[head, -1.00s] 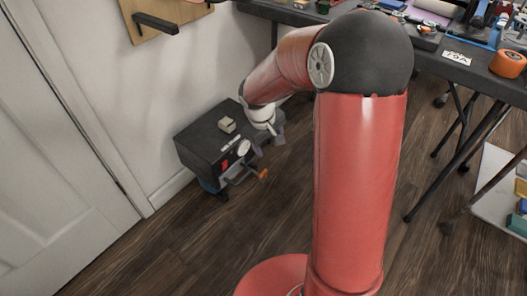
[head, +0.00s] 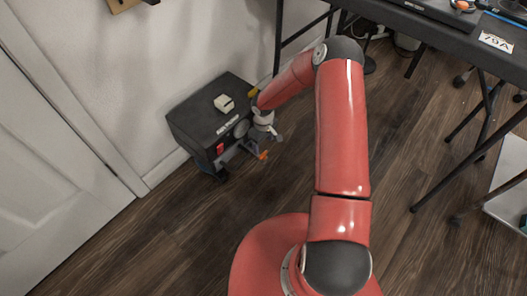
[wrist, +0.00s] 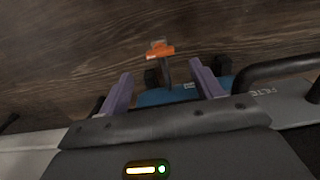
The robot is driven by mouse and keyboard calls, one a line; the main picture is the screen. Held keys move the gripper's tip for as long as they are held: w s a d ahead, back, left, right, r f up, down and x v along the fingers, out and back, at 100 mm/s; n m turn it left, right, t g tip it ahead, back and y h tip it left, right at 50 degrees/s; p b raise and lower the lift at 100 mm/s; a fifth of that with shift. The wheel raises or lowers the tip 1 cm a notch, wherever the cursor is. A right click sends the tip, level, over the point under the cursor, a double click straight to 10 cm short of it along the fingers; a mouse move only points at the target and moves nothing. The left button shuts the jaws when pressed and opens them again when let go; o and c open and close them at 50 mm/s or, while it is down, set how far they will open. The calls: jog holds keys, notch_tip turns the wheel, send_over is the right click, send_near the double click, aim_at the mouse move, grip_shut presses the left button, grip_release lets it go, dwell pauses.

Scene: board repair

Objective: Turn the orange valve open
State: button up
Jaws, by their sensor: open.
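The orange valve (head: 263,155) sticks out low at the front right of a dark box (head: 207,118) by the wall. In the wrist view the orange valve (wrist: 160,50) shows as a small cross-shaped handle on a grey stem, ahead of and roughly midway between the fingertips. My gripper (wrist: 160,68) is open, its two purple fingers apart with nothing held. In the head view my gripper (head: 268,140) is just above and close to the valve. I cannot tell whether they touch. My wrist hides part of the box's front.
A small beige block (head: 224,103) lies on the box top, and a red patch (head: 220,149) marks its front. A blue part (wrist: 160,97) shows behind the stem. A dark table (head: 450,40) stands at upper right. The wood floor (head: 110,245) at lower left is clear.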

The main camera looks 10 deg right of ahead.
aim_at(263, 154)
notch_tip(263, 154, down, 7)
jog(key=shift+r, duration=0.15)
jog(key=c, duration=1)
